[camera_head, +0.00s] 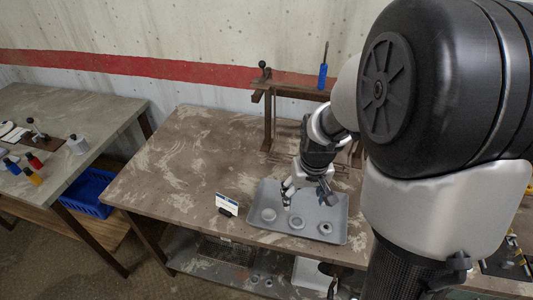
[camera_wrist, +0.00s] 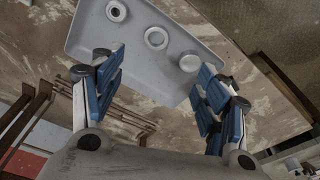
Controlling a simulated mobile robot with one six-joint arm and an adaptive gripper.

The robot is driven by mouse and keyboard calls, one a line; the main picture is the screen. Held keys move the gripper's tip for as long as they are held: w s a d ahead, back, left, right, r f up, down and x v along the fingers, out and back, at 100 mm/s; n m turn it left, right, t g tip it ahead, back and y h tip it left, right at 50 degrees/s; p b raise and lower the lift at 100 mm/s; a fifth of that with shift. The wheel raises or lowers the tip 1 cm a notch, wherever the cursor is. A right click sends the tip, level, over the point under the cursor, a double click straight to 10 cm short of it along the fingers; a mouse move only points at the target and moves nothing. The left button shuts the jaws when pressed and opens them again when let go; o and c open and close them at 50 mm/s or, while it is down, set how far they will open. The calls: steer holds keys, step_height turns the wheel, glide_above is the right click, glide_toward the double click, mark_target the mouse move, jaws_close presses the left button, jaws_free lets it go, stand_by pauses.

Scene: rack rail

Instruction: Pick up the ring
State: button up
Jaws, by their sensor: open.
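A grey ring (camera_head: 296,222) lies flat in the grey tray (camera_head: 340,213), between two other round parts. In the wrist view the ring (camera_wrist: 146,40) shows a wide open middle, with the tray floor visible through it. My gripper (camera_head: 306,198) is above the tray, pointing down toward its back part. In the wrist view my gripper (camera_wrist: 160,68) has its two blue-padded fingers spread wide with nothing between them. The ring appears just beyond the fingertips, apart from both. The exact height of the fingers above the tray is hard to tell.
A solid round part (camera_wrist: 190,62) and a thick part with a small hole (camera_wrist: 116,11) flank the ring. A brown rack (camera_head: 288,92) with a blue-handled screwdriver (camera_head: 323,76) stands behind. A small card (camera_head: 227,203) stands left of the tray. The table's left side is clear.

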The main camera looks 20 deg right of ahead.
steer(key=b, duration=0.4)
glide_toward(297, 223)
steer(key=shift+s+a+f, duration=0.25)
steer(key=shift+a+f, duration=0.05)
steer(key=shift+a, duration=0.05)
steer(key=shift+w+d+f+b, duration=0.15)
steer(key=shift+w+f+b, duration=0.2)
steer(key=shift+f, duration=0.65)
steer(key=shift+w+d+f+b, duration=0.15)
steer(key=shift+f+b, duration=0.35)
steer(key=shift+f, duration=0.5)
steer(key=shift+w+d+f+b, duration=0.1)
steer(key=shift+w+f+b, duration=0.25)
steer(key=shift+f, duration=0.7)
steer(key=shift+r, duration=0.1)
steer(key=shift+s, duration=0.1)
steer(key=shift+c, duration=0.5)
steer(key=c, duration=1.1)
